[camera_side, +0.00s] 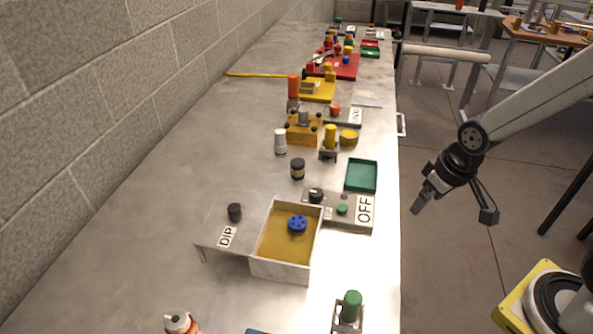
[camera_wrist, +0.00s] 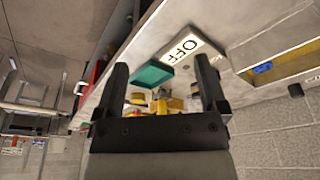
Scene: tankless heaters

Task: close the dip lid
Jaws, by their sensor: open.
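The dip lid (camera_side: 222,222) is a flat grey panel with a white DIP label and a black knob (camera_side: 234,212). It lies folded open to the left of the box, roughly level. The open pale box (camera_side: 281,269) has a yellow-brown inside with a blue wheel-shaped piece (camera_side: 297,224) in it. The wrist view shows part of the box (camera_wrist: 287,66) at the right and the blue piece (camera_wrist: 263,68). My gripper (camera_side: 454,210) is open and empty, off the bench's right edge, well right of the box and lid. Both its fingers show in the wrist view (camera_wrist: 161,65).
A grey panel with an OFF label (camera_side: 365,209), a black knob and a green button is just right of the box. A green tray (camera_side: 361,175) lies behind it. A green-topped cylinder (camera_side: 350,305) stands in front. Small jars (camera_side: 297,168) stand behind the box.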

